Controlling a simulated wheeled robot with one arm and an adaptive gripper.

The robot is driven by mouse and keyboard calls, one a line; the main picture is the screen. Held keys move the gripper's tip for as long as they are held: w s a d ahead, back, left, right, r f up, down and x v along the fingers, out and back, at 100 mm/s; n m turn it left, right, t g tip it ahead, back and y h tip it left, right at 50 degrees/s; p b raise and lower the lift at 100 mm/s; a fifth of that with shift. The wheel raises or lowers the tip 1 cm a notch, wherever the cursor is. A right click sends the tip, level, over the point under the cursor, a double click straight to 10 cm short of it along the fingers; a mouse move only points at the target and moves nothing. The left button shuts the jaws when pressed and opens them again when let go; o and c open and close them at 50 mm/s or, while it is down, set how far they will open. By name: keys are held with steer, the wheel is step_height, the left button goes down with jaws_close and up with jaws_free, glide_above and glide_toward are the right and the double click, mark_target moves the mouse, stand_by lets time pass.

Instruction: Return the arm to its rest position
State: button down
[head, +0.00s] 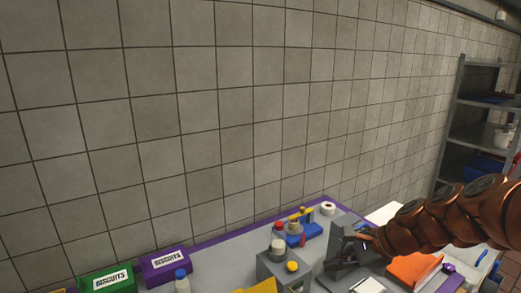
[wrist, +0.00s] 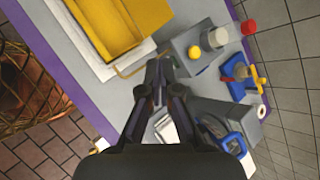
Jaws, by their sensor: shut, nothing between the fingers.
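My copper-coloured arm (head: 440,222) reaches in from the right in the head view, over the worktop. My gripper (head: 345,262) is dark grey and hangs at the arm's left end, beside a grey block. In the wrist view, the fingers of my gripper (wrist: 157,72) come together at the tips. I see nothing held between them. Part of the worktop below is hidden by the gripper.
A grey block (head: 268,267) with jars stands left of the gripper. A blue tray (head: 304,234), a white roll (head: 328,208) and an orange item (head: 413,267) lie nearby. Green (head: 107,279) and purple (head: 166,262) biscuit boxes stand left. A shelf rack (head: 470,130) stands at right.

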steer(key=s+a+f+n+g+h, duration=0.2)
steer(key=s+n, duration=0.4)
steer(key=s, duration=0.4)
steer(key=s+a+f+n+g+h, duration=0.25)
steer(key=s+n, duration=0.35)
steer(key=s, duration=0.4)
steer(key=s+d+f+n+g+h+b, duration=0.1)
steer(key=s+d+f+n+h, duration=0.1)
steer(key=s, duration=0.6)
steer(key=d+n+h, duration=0.1)
steer(key=d+n, duration=0.1)
steer(key=d, duration=0.1)
steer(key=shift+s+d, duration=0.25)
steer(key=shift+s, duration=0.15)
steer(key=shift+g, duration=0.25)
